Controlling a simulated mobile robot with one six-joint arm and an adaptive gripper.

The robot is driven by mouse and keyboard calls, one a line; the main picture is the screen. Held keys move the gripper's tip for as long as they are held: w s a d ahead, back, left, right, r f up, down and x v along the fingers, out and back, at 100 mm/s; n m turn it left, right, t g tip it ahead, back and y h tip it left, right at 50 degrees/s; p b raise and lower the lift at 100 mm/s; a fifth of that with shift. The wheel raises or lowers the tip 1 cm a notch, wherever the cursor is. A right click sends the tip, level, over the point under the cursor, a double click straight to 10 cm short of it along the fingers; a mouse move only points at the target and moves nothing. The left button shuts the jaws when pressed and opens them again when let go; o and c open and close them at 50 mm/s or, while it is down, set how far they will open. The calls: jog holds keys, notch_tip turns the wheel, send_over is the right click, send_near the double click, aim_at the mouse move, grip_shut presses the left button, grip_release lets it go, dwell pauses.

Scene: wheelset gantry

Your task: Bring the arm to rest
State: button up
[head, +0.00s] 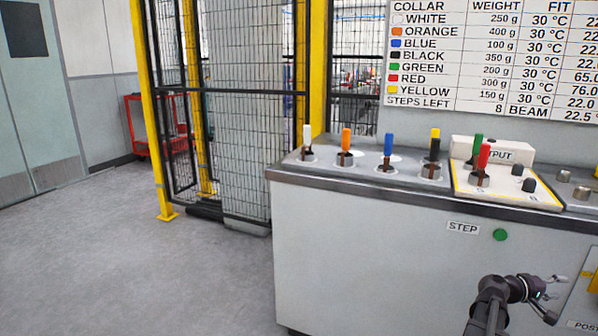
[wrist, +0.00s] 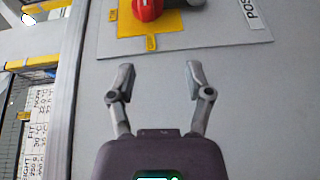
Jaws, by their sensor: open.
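My gripper (head: 549,296) is at the lower right of the head view, in front of the grey cabinet (head: 370,250). In the wrist view my gripper (wrist: 158,82) has its two fingers spread apart with nothing between them. Beyond the fingertips in the wrist view is a panel with a red knob (wrist: 147,8) on a yellow plate (wrist: 165,24). The gripper appears apart from the panel and the knob. Part of my arm shows below the gripper in the head view.
Coloured-handled pieces, such as the orange one (head: 346,140) and blue one (head: 388,146), stand on the cabinet top. A green button (head: 500,235) is beside the STEP label (head: 463,227) on its front. A mesh fence (head: 235,100) stands behind. The floor (head: 130,260) at left is clear.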

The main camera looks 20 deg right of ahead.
jog(key=w+a+f+t+y+p, duration=0.1)
jog(key=w+a+f+t+y, duration=0.4)
jog(key=w+a, duration=0.9)
jog(key=w+a+f+t+y, duration=0.1)
jog(key=w+a+f+y, duration=0.2)
jog(key=w+a+f, duration=0.95)
jog(key=s+a+r+n+y+p, duration=0.15)
jog(key=a+n+y, duration=0.5)
jog(key=a, duration=3.65)
notch_tip(320, 180, up, 39)
jog(key=m+y+p, duration=0.1)
jog(key=p, duration=3.6)
jog(key=shift+w+d+f+t+y+p, duration=0.15)
jog(key=shift+w+d+t+y+p, duration=0.15)
jog(key=shift+y+p, duration=0.05)
